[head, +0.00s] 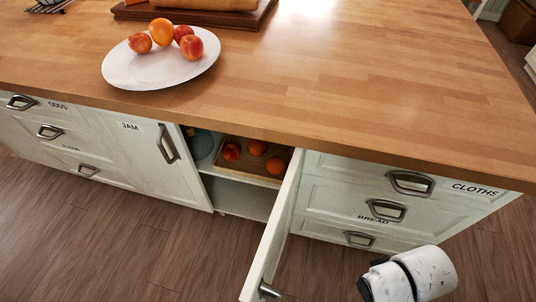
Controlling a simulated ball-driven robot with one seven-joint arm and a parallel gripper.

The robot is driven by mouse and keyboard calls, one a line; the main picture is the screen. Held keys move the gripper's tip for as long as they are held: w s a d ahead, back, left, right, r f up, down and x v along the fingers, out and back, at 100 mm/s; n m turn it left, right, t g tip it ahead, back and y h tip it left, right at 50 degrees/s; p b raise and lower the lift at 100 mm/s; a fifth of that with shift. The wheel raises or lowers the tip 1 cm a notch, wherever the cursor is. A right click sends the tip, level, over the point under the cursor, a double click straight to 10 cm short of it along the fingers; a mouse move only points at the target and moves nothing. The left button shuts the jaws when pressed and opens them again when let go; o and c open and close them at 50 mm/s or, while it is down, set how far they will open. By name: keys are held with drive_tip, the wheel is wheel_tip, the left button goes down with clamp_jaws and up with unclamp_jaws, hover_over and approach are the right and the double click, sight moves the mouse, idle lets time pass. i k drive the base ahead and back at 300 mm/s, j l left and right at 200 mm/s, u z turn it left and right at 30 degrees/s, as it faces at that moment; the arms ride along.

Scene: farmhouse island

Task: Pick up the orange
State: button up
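An orange (161,31) sits on a white oval plate (150,73) on the wooden island top, among several red-yellow fruits like apples or peaches (191,47). Inside the open cabinet, a wooden tray or board (243,170) on the upper shelf holds two more orange fruits, one at the back (257,147) and one at the front right (275,165), and a redder fruit (231,151) at the left. Part of my white and black arm shows at the bottom right, before the drawers and apart from all the fruit. My gripper's fingers are not visible.
The cabinet door (276,235) stands open, jutting toward me between the cabinet opening and my arm. A bluish dish (202,144) is on the shelf's left. A wooden board (200,15) lies behind the plate. The right of the countertop (390,80) is clear.

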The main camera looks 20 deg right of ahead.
sight(276, 165)
drive_tip(key=k+u, duration=0.25)
drive_tip(key=k+j+u, duration=0.25)
drive_tip(key=i+u, duration=0.15)
drive_tip(key=u, duration=0.3)
drive_tip(key=i+j+u, duration=0.1)
drive_tip(key=u, duration=0.35)
drive_tip(key=i+l+u, duration=0.1)
drive_tip(key=i+u, duration=0.15)
drive_tip(key=u, duration=0.2)
drive_tip(key=i+l, duration=0.15)
drive_tip(key=i, duration=0.45)
drive_tip(key=i+l, duration=0.2)
drive_tip(key=i, duration=0.4)
drive_tip(key=i+l+z, duration=0.1)
drive_tip(key=i, duration=0.5)
drive_tip(key=z, duration=0.45)
drive_tip(key=i+z, duration=0.15)
drive_tip(key=z, duration=0.7)
drive_tip(key=i+j+z, duration=0.1)
drive_tip(key=z, duration=0.3)
drive_tip(key=i+z, duration=0.2)
drive_tip(key=z, duration=0.4)
drive_tip(key=i, duration=0.3)
